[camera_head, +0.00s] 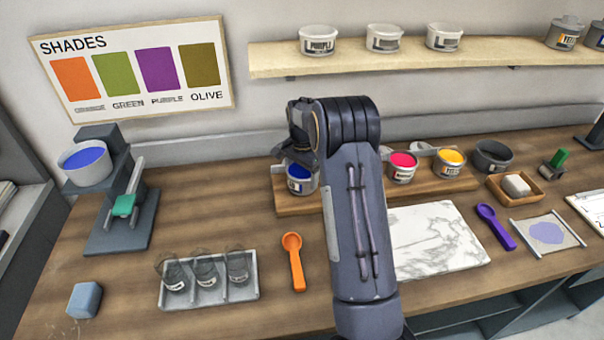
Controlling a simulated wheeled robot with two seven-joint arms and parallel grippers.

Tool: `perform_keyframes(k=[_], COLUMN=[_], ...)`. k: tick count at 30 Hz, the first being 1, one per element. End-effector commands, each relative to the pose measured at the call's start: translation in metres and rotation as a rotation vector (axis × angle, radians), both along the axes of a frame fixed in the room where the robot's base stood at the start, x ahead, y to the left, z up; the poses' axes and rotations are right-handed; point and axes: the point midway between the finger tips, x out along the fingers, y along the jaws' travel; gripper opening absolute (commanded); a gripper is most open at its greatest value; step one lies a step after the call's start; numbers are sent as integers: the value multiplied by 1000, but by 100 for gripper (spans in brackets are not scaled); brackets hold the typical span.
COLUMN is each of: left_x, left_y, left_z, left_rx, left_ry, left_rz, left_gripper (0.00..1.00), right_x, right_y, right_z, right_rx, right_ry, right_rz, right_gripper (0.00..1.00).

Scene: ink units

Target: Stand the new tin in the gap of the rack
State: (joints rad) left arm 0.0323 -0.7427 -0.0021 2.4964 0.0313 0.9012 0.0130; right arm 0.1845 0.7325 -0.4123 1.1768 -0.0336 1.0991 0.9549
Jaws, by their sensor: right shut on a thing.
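The wooden rack (431,187) lies along the back of the bench, its middle hidden behind my right arm. A white tin of red ink (403,167) and a white tin of yellow ink (449,163) stand in its right part. My right gripper (299,160) points down over the rack's left end, shut on a white tin of blue ink (302,186). That tin looks upright; I cannot tell whether its base touches the rack. My arm hides part of the rack just right of it, so any gap there is hidden. My left gripper is out of view.
A press with a blue-filled bowl (85,162) stands at the left. A tray of glass jars (209,293), an orange scoop (294,262) and a marble slab (437,240) lie in front. A shelf (350,60) with tins hangs above.

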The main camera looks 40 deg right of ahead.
Motion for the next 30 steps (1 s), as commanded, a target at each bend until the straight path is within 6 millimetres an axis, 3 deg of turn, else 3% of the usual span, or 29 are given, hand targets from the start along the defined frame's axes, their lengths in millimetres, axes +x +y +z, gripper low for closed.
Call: perform_keyframes(k=[14, 15, 19, 26, 30], left_x=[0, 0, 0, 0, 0], left_y=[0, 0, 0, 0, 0], left_z=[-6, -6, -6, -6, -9], left_rx=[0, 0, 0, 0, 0], left_ry=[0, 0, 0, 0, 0], left_rz=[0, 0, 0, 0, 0], left_gripper=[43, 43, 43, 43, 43], right_x=[0, 0, 0, 0, 1], right_y=[0, 0, 0, 0, 0], right_z=[-9, -9, -9, -10, 0], right_rx=[-1, -1, 0, 1, -1], right_ry=[-1, -2, -1, 2, -2], right_rz=[0, 0, 0, 0, 1], right_gripper=[38, 81, 98, 100, 100])
